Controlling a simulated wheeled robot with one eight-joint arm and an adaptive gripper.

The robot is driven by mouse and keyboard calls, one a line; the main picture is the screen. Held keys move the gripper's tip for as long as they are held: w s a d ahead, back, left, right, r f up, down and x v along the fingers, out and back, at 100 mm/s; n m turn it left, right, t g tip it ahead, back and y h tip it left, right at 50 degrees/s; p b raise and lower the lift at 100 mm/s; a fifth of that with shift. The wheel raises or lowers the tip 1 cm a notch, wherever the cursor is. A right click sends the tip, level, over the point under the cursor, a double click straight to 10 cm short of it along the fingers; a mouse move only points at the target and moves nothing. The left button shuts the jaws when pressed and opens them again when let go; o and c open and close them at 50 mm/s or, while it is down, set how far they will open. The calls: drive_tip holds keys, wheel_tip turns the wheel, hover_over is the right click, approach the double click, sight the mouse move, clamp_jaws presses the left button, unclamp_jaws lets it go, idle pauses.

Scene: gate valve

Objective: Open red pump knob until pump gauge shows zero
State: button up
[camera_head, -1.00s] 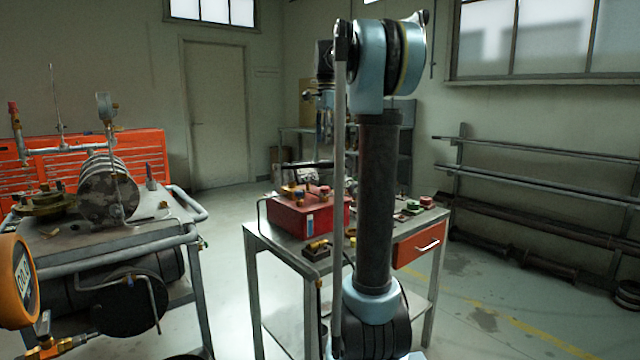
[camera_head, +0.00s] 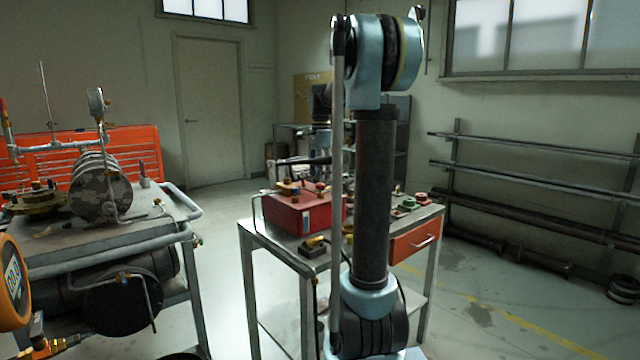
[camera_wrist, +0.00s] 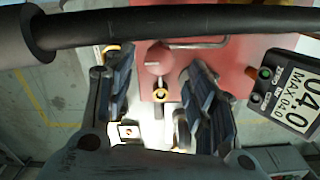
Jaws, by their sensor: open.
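The red pump (camera_head: 300,213) stands on the metal cart, with several small fittings and a red knob (camera_head: 320,187) on its top. In the wrist view a round red knob (camera_wrist: 157,60) shows against the red pump top (camera_wrist: 205,65), with a brass fitting just below it. My gripper (camera_wrist: 158,98) is open, its two dark ridged fingers either side of that fitting, with nothing visibly held.
A dark hose (camera_wrist: 180,22) crosses the top of the wrist view. The cart (camera_head: 262,238) also bears small coloured parts and has a red drawer (camera_head: 415,240). A left bench (camera_head: 130,232) carries pipework and a cylinder. An orange gauge (camera_head: 14,282) stands at the left edge. Floor between is clear.

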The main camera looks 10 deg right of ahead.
sight(320, 184)
drive_tip(key=shift+f, duration=1.7)
drive_tip(key=shift+c, duration=0.6)
drive_tip(key=shift+a, duration=0.1)
drive_tip(key=c, duration=0.9)
